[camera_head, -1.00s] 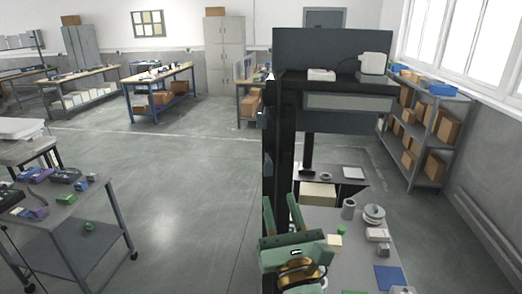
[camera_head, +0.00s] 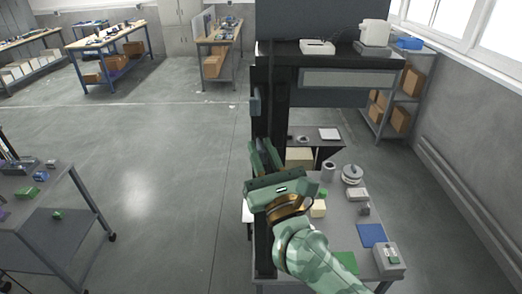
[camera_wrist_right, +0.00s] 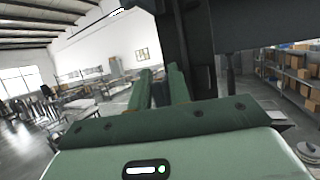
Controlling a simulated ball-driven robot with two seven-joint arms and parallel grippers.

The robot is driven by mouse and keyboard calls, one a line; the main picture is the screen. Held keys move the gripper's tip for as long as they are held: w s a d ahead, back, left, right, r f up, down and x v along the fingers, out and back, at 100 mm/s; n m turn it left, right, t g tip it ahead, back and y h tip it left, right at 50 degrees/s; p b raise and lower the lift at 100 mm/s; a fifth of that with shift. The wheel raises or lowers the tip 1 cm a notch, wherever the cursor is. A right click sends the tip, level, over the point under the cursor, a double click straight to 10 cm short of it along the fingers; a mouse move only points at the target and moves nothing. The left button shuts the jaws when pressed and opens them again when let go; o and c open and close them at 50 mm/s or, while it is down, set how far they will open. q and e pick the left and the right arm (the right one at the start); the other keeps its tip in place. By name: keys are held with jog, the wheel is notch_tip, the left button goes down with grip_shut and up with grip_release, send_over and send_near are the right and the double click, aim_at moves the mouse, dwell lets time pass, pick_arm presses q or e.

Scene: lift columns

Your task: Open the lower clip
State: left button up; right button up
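A dark upright column (camera_head: 262,80) stands in the middle of the head view. A small grey-blue clip (camera_head: 254,104) sits on its left side, higher up. The lower clip is hidden behind or between the fingers in the head view. My right gripper (camera_head: 262,146) is green and in front of the column's lower part, its fingers pointing up and away. In the right wrist view the fingers (camera_wrist_right: 160,70) stand apart, with a small dark grey piece (camera_wrist_right: 160,94) between them; I cannot tell whether they touch it. My left gripper is out of view.
A grey workbench (camera_head: 345,215) with small parts and a blue mat (camera_head: 372,235) lies right of the column. A cart (camera_head: 45,205) stands at the left. A shelf (camera_head: 395,110) stands at the right wall. The floor between cart and column is clear.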

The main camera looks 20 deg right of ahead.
grip_shut()
jog(key=m+h, duration=0.1)
jog(key=h, duration=0.2)
jog(key=a+m+h+b, duration=0.1)
jog(key=m+h, duration=0.1)
jog(key=h, duration=0.1)
jog(key=shift+w+a, duration=0.15)
jog(key=shift+a, duration=0.05)
